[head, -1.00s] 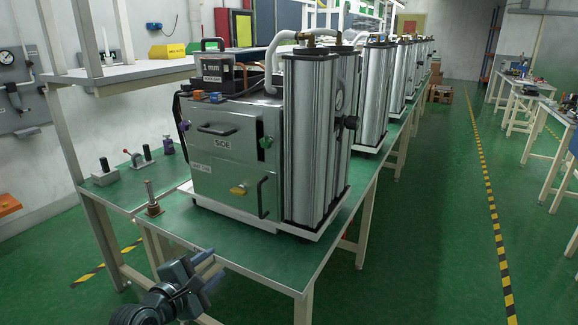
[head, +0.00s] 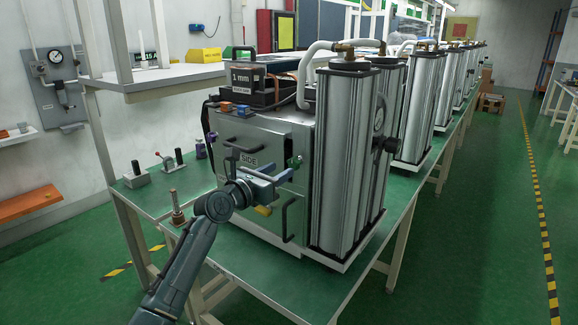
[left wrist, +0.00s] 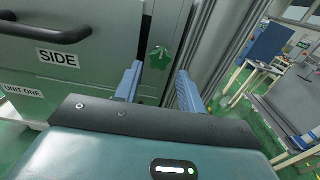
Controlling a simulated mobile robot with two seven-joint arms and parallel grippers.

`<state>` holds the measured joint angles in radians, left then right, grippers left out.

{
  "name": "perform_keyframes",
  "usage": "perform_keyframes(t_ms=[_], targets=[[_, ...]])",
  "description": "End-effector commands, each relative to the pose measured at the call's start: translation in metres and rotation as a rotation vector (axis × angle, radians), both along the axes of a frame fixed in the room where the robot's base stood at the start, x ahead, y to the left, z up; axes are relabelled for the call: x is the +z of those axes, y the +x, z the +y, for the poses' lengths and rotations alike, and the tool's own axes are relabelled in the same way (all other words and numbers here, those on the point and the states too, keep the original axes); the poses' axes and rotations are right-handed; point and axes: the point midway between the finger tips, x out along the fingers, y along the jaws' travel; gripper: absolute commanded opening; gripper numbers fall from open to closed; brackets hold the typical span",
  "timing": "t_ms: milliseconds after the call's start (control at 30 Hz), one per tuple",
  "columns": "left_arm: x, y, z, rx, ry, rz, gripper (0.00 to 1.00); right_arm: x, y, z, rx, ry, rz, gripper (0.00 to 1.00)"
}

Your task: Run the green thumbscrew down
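The green thumbscrew (head: 296,161) is a small lobed knob on the front of the grey machine labelled SIDE (head: 221,138), near the panel's right edge. In the left wrist view the thumbscrew (left wrist: 159,57) shows whole, straight ahead between the fingertips and apart from them. My left gripper (head: 281,173) is in front of the machine's panel, just below and left of the thumbscrew in the head view. Its two blue fingers (left wrist: 159,82) are spread apart with nothing between them. My right gripper is in no view.
A dark handle (head: 243,142) and a tall vertical handle (head: 287,219) stick out from the panel. A yellow latch (head: 263,211) sits below my gripper. Silver columns (head: 345,160) stand close on the right. A metal post (head: 177,207) stands on the green bench.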

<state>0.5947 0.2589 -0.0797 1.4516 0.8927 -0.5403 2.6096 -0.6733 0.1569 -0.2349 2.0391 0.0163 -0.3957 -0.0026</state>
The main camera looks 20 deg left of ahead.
Motion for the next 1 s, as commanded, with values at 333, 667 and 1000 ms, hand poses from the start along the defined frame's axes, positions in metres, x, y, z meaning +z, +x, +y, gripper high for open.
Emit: perform_keyframes(t_ms=[333,667,1000], targets=[[0.0,0.041,-0.015,-0.001,0.002,-0.002,0.4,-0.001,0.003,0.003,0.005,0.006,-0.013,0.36],[0.0,0.046,-0.017,0.0,0.001,0.0,0.4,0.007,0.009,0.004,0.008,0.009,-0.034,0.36],[0.0,0.046,-0.017,0.0,0.001,0.0,0.18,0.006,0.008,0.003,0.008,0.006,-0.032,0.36]])
